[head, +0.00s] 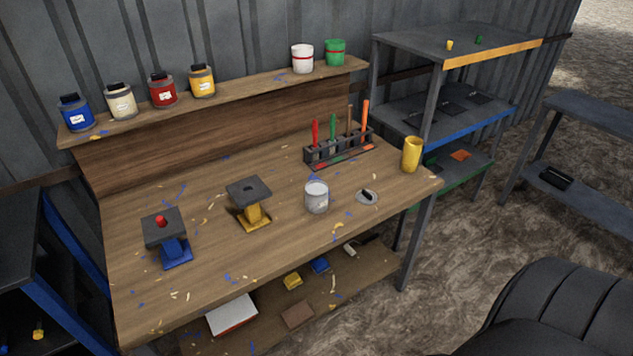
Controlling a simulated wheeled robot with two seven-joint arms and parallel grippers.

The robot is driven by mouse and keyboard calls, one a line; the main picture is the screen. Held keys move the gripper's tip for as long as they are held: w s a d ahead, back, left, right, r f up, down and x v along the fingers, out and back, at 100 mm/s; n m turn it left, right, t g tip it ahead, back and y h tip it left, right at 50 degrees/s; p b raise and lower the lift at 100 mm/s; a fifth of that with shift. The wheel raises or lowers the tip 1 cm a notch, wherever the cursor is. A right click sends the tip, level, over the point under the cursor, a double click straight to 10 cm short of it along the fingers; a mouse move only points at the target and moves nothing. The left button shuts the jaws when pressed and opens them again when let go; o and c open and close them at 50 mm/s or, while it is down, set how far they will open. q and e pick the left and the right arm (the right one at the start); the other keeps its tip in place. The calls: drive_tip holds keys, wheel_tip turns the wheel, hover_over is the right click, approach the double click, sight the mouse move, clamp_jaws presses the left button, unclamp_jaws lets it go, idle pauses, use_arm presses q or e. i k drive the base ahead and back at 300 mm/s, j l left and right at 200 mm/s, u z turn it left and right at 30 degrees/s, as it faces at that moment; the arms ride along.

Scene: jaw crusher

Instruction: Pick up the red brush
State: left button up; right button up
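A dark rack (338,149) stands at the back right of the wooden workbench (290,235). Several upright tools with coloured handles stand in it. The red one (315,133), which looks like the red brush, is at the rack's left end. A green handle (333,128), a brown one (349,121) and an orange one (365,116) stand to its right. The lower ends of the tools are partly hidden by the rack. Neither of my grippers is in view.
On the bench are a grey can (316,197), a yellow cup (411,154), a blue-based stand (168,237) and a yellow-based stand (250,202). Paint jars line the back ledge (245,94). A metal shelf (440,100) stands right. A black ribbed shape (565,310) fills the lower right.

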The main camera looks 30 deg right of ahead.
sight(315, 157)
drive_tip(key=l+u, duration=0.35)
drive_tip(key=l, duration=0.65)
drive_tip(key=l+u, duration=0.35)
drive_tip(key=l, duration=0.7)
